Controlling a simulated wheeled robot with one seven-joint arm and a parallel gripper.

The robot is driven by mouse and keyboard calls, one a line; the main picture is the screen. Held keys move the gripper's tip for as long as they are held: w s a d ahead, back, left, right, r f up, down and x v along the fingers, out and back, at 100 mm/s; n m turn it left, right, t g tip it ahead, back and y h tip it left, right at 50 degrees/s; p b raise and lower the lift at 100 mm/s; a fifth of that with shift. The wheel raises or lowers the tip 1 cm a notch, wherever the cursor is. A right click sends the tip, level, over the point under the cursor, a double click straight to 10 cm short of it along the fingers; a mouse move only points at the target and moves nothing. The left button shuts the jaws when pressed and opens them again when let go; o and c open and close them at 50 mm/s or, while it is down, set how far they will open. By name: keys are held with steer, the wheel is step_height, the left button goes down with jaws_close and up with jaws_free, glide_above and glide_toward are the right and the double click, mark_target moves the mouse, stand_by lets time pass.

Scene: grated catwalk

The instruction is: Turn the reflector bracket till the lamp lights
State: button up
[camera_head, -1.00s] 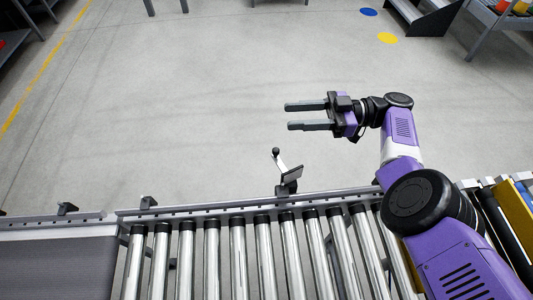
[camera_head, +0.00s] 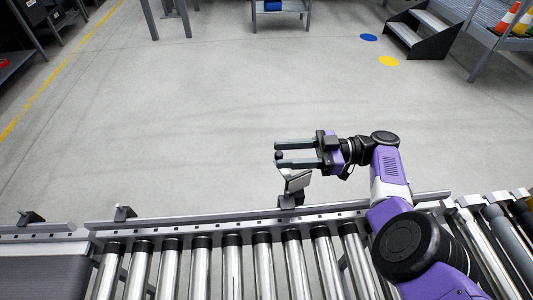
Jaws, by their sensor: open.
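The reflector bracket (camera_head: 298,183) is a small tilted grey plate on a dark mount at the conveyor's far side rail. A thin lever rises from it to a dark round knob (camera_head: 279,155). My gripper (camera_head: 277,153) is open, its two grey fingers pointing left above the bracket. In the picture the knob shows between the fingertips; I cannot tell whether they touch it. The lower finger and gripper body hide part of the lever and the plate's top. I cannot make out a lit lamp.
The roller conveyor (camera_head: 203,268) runs across the front, with its metal side rail (camera_head: 180,224) behind the rollers. Dark clamps (camera_head: 124,213) stand on the rail to the left. The floor beyond is open. A step stool (camera_head: 425,38) and shelving stand at the back right.

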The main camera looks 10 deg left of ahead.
steer(key=shift+p+x, duration=0.75)
steer(key=shift+x, duration=1.75)
jaws_close()
